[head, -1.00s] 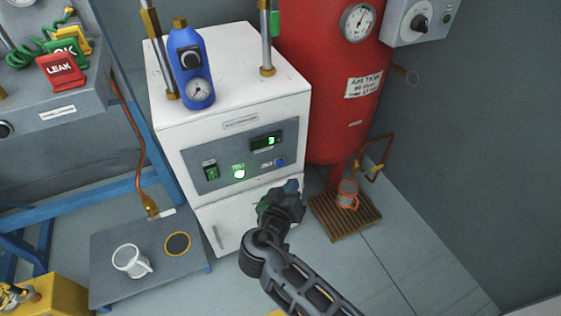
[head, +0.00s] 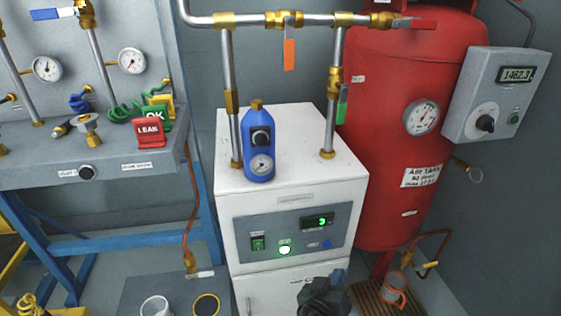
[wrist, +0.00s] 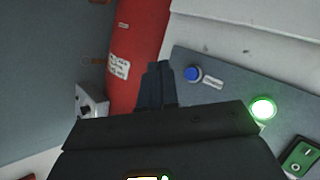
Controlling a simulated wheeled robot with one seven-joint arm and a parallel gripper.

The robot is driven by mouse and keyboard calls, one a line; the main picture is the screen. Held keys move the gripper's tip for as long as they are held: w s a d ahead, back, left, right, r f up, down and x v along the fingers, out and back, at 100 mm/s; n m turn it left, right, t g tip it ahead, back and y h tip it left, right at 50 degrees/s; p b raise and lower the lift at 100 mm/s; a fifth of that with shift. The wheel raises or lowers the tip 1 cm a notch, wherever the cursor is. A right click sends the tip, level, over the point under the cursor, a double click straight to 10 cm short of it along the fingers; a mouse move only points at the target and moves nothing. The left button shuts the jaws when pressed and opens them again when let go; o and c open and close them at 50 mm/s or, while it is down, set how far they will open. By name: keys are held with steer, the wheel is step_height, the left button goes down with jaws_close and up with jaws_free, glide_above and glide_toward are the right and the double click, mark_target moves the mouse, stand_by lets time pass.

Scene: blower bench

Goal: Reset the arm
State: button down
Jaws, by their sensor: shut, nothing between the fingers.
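My gripper (head: 336,278) shows at the bottom of the head view, in front of the lower part of the white dryer cabinet (head: 290,190). In the wrist view my gripper (wrist: 158,66) has its dark fingers together, with nothing between them. The cabinet's control panel (wrist: 225,88) is beyond the fingers in that view, with a blue button (wrist: 193,73) just right of the fingertips and a lit green button (wrist: 263,108) further right. Most of my arm is below the head view's edge.
A red air tank (head: 385,150) stands right of the cabinet. A blue filter (head: 259,145) stands on the cabinet top among pipes. A grey bench (head: 60,165) is at left.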

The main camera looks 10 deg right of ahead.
steer(key=s+f+n+y, duration=0.2)
steer(key=s+f+y, duration=0.15)
steer(key=s, duration=0.75)
steer(key=s+f+n+y, duration=0.2)
steer(key=s+f+y, duration=0.15)
steer(key=s, duration=0.75)
steer(key=s+r+y, duration=0.3)
steer(key=s+r, duration=0.3)
steer(key=s, duration=0.2)
steer(key=s+d+r+t, duration=0.15)
steer(key=s+r, duration=0.25)
steer(key=r, duration=0.5)
steer(key=s+a+r+t, duration=0.1)
steer(key=s+r+t, duration=0.25)
steer(key=r, duration=0.55)
step_height(320, 180, up, 23)
steer(key=p, duration=2.2)
steer(key=shift+s+d+m+g+p, duration=0.25)
steer(key=shift+s+m+g+p, duration=0.15)
steer(key=shift+s, duration=0.05)
steer(key=c, duration=1.8)
jaws_free()
